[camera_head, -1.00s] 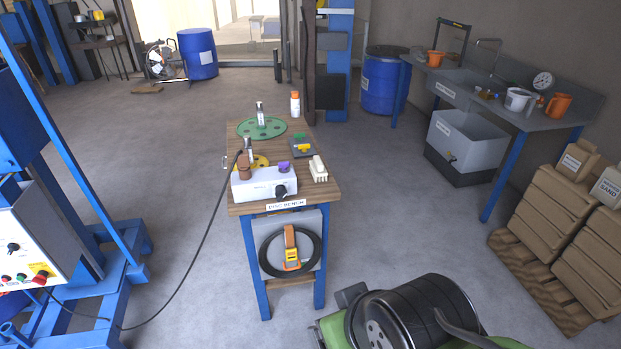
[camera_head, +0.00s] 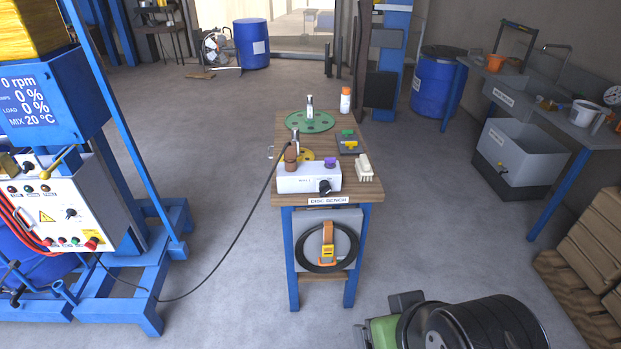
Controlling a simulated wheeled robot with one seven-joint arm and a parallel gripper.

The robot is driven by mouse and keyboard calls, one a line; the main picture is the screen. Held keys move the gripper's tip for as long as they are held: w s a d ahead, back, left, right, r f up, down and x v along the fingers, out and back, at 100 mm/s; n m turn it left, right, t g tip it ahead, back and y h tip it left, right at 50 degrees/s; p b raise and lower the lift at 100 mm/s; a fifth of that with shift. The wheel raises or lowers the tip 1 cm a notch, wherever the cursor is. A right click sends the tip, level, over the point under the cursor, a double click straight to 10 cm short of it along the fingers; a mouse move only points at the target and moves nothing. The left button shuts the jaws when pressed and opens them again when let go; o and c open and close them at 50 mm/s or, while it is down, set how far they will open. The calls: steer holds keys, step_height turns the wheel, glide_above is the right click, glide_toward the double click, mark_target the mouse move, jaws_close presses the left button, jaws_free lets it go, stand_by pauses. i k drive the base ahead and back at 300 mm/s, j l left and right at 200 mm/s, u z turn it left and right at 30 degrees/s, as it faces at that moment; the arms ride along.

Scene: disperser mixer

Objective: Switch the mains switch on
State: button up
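The blue-framed mixer stands at the left, with a white control panel (camera_head: 85,205) on its front. A red knob on a yellow plate (camera_head: 92,242) sits at the panel's lower right corner; it looks like a mains switch, but its label and position cannot be read. A black rotary knob (camera_head: 71,213) sits mid-panel, with small green and red buttons along the lower edge. A blue display (camera_head: 28,103) above the panel is lit and reads 0 %, 0 % and 20 °C. My gripper is not in view.
The wooden disc bench (camera_head: 326,200) stands in the middle, carrying a white box (camera_head: 308,180) with a black knob. A black cable (camera_head: 232,240) runs from it across the floor to the mixer. A green machine with a black drum (camera_head: 480,325) is at the lower right. Floor between mixer and bench is otherwise clear.

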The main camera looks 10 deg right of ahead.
mark_target(91, 246)
steer(key=u, duration=1.55)
